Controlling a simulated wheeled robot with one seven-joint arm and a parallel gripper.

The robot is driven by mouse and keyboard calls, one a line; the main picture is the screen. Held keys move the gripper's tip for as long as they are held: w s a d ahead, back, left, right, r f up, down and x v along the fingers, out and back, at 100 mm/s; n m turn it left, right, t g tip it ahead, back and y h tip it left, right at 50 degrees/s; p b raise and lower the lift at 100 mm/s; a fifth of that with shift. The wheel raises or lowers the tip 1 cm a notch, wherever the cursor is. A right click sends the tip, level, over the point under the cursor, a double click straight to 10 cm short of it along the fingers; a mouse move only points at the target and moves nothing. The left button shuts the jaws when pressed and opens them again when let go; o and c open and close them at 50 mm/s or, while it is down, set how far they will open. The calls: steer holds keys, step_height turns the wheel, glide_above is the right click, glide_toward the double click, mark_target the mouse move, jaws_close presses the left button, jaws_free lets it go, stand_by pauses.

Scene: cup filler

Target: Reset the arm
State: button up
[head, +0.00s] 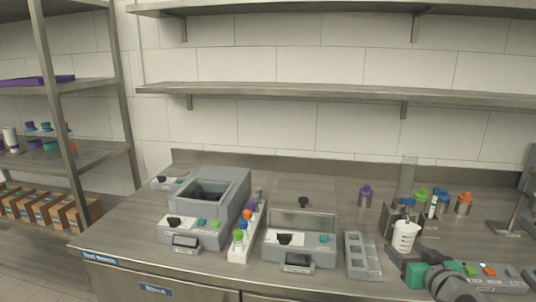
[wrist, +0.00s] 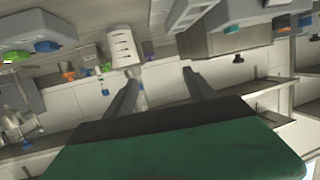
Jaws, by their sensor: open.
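My gripper (head: 402,256) is low at the right of the bench in the head view, with a green part and grey wrist behind it. In the wrist view my gripper (wrist: 161,76) shows two dark fingers spread apart, with nothing between them. A white cup (head: 404,236) with slots or marks on its side is just beyond the gripper in the head view. The cup (wrist: 124,45) also shows in the wrist view, beyond the tip of the left finger. I cannot tell whether the finger touches it.
A grey bath-like machine (head: 232,190), a white rack with coloured caps (head: 245,246), a second machine (head: 300,246) and a grey slotted block (head: 360,257) stand along the bench. A clear cylinder (head: 408,175) and coloured-cap bottles (head: 464,204) stand behind the cup. Shelves (head: 330,90) hang above.

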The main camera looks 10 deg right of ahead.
steer(key=s+a+f+n+g+y+p, duration=0.1)
steer(key=a+g+p, duration=0.15)
steer(key=a, duration=0.55)
steer(key=a+f+n+g+y+p, duration=0.1)
steer(key=a+f+g+y+p, duration=0.15)
steer(key=a, duration=0.45)
steer(key=s+a+r+g+h+p, duration=0.1)
steer(key=s+a+g+p, duration=0.3)
steer(key=s+a, duration=0.5)
steer(key=s+g+h, duration=0.1)
steer(key=s+g, duration=0.1)
steer(key=s, duration=0.2)
steer(key=shift+s+a+m+g, duration=0.3)
steer(key=shift+s+a+g, duration=0.05)
steer(key=shift+s+g, duration=0.05)
steer(key=shift+r, duration=0.1)
